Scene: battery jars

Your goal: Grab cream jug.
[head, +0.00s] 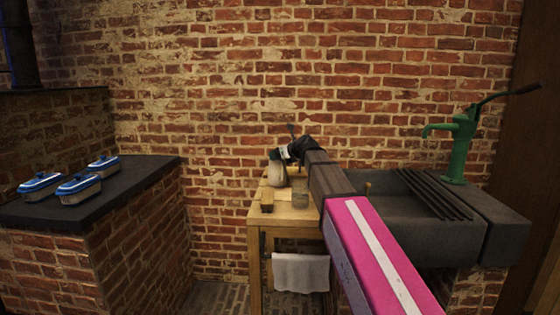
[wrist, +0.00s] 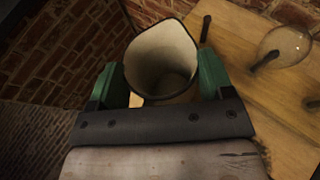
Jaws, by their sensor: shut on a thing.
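The cream jug (wrist: 162,60) is a pale, open-topped vessel with a dark rim and a pointed lip. In the wrist view I look down into its mouth, and it sits between the two green fingers of my gripper (wrist: 160,88). My gripper is shut on the jug. In the head view the jug (head: 277,174) shows at the wooden table's back left, with my gripper (head: 279,154) at its top. Its base is small and partly hidden, so I cannot tell whether it touches the table.
The wooden table (head: 257,222) also holds a glass jar (head: 300,198) and a small brown block (head: 267,201). A white towel (head: 300,272) hangs at its front. A dark sink (head: 430,225) with a green pump (head: 460,140) stands right. Blue-lidded dishes (head: 78,188) sit on the left counter.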

